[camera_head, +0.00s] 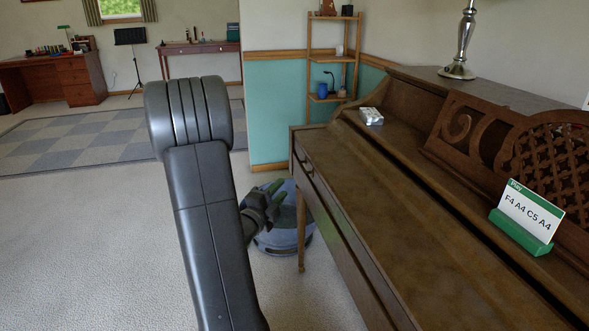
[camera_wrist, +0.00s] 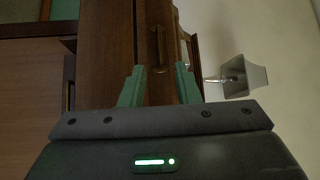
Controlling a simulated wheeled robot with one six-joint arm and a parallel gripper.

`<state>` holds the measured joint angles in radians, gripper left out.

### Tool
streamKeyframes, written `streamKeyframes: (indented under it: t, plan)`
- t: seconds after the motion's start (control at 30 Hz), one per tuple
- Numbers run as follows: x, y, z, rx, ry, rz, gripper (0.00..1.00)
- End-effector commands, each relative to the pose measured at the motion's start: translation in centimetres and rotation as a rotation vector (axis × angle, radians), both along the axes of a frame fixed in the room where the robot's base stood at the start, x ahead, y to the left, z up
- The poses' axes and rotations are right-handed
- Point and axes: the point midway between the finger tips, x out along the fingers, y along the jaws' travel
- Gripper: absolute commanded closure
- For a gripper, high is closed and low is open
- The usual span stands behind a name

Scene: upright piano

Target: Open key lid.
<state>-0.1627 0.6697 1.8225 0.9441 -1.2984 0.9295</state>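The brown wooden piano's key lid (camera_head: 400,200) lies flat and shut, and no keys show. In the head view my gripper (camera_head: 274,192) is low beside the piano's near left end, partly hidden behind my arm. In the wrist view my gripper (camera_wrist: 160,68) has its two green fingers spread apart with nothing between them.
A lamp (camera_head: 459,45) is on top. Carpet at left is clear.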

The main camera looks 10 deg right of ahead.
Motion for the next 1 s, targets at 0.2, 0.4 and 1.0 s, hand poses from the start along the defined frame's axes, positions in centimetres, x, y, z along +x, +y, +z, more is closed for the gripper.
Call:
streamKeyframes:
  t: [0.2, 0.4, 1.0]
  plan:
    - [3.5, -3.4, 0.5, 0.001, -0.003, -0.005, 0.71]
    - [6.3, -6.0, 1.0, -0.001, -0.003, -0.003, 0.71]
    - [8.4, -7.7, 1.5, 0.001, -0.001, 0.000, 0.75]
